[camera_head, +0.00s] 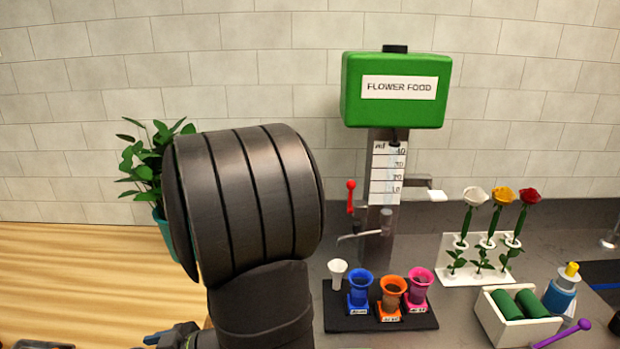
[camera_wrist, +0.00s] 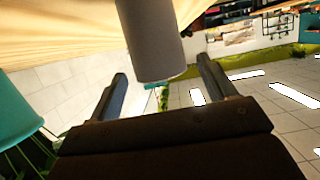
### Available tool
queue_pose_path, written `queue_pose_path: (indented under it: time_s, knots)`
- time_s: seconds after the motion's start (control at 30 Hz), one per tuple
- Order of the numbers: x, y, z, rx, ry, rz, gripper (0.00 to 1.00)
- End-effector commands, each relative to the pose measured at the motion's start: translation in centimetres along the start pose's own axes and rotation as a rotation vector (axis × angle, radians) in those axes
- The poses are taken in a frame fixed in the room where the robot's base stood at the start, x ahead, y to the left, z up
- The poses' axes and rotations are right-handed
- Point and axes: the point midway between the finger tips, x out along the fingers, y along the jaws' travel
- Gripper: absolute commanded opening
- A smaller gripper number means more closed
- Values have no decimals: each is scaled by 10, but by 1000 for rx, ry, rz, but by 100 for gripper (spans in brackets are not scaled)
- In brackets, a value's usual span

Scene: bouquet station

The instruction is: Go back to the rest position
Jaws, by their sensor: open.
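My gripper (camera_wrist: 162,70) shows in the wrist view with its two fingers apart. A grey cylinder (camera_wrist: 152,38) shows between and beyond the fingertips; I cannot tell what it belongs to or whether it is near them. No object is visibly gripped. In the head view my dark arm fills the left middle and hides part of the counter and wall. The gripper is not clearly seen there; only small dark and blue parts show at the bottom edge.
A green flower food dispenser (camera_head: 396,90) stands at the back. In front, a black tray (camera_head: 345,322) holds blue, orange and pink vases. Right are three roses in a white stand (camera_head: 470,277), a white box (camera_head: 497,325) of green rolls and a blue bottle (camera_head: 560,299). A plant (camera_head: 150,165) stands left.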

Motion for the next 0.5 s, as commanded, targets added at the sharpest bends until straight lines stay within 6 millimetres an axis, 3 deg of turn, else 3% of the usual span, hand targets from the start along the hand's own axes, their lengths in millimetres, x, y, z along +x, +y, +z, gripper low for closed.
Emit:
queue_pose_path:
  time_s: [0.33, 0.5]
  knots:
    - [48, -2, 0, 0, 0, -4, 76]
    - [45, 0, -11, -4, 2, 2, 76]
